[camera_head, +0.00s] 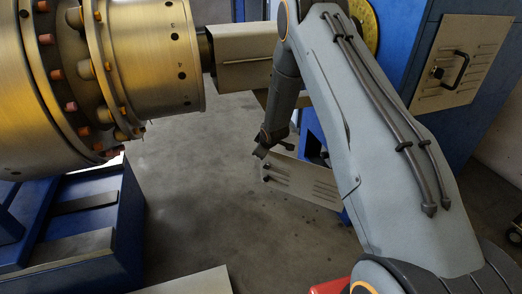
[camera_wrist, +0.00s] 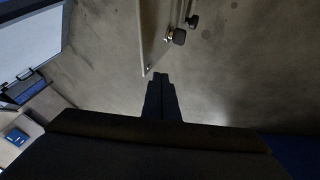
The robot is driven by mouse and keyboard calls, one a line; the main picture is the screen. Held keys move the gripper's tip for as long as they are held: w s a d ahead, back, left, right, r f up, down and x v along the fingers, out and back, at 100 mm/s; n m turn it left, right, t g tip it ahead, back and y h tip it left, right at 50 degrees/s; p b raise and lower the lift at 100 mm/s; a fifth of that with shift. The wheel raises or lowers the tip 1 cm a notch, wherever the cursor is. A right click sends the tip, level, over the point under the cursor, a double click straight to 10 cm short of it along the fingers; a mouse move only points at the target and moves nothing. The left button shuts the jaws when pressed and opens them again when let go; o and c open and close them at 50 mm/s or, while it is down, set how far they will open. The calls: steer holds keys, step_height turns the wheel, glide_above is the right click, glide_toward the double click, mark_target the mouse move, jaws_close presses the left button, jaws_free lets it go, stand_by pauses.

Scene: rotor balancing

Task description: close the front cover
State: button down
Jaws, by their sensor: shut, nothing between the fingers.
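A pale metal cover panel with slots (camera_head: 302,180) stands open, low on the blue cabinet, partly behind my arm. I take it to be the front cover. In the wrist view the panel (camera_wrist: 154,35) shows nearly edge-on, with a dark knob (camera_wrist: 179,37) on its right face. My gripper (camera_head: 262,152) is beside the panel's left end in the head view. In the wrist view my gripper (camera_wrist: 160,76) is shut and empty, with its fingertips just below the panel's near corner. I cannot tell whether they touch. The panel's hinge side is hidden.
A blue cabinet (camera_head: 485,125) at the right carries another slotted panel with a black handle (camera_head: 462,70), lying flat on it. A large brass-coloured rotor (camera_head: 150,60) stands at upper left above a blue base (camera_head: 125,225). Grey floor (camera_head: 200,185) between them is clear.

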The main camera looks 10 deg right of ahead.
steer(key=s+a+r+p, duration=0.2)
steer(key=s+r+p, duration=0.2)
steer(key=s+r, duration=0.4)
steer(key=w+a+f+m+t+h+b, duration=0.1)
steer(key=w+a+f+m+t+b, duration=0.2)
steer(key=m, duration=0.5)
steer(key=w+a+f+m+h+b, duration=0.15)
steer(key=a+m, duration=0.25)
steer(key=m, duration=0.4)
steer(key=s+f+m+h+b, duration=0.3)
steer(key=s+m+h+b, duration=0.45)
steer(key=m, duration=1.25)
steer(key=r+b+x, duration=0.2)
steer(key=b+x, duration=0.4)
steer(key=x, duration=0.8)
steer(key=shift+w+d+t+b, duration=0.3)
steer(key=shift+w+d, duration=0.05)
steer(key=shift+d, duration=0.1)
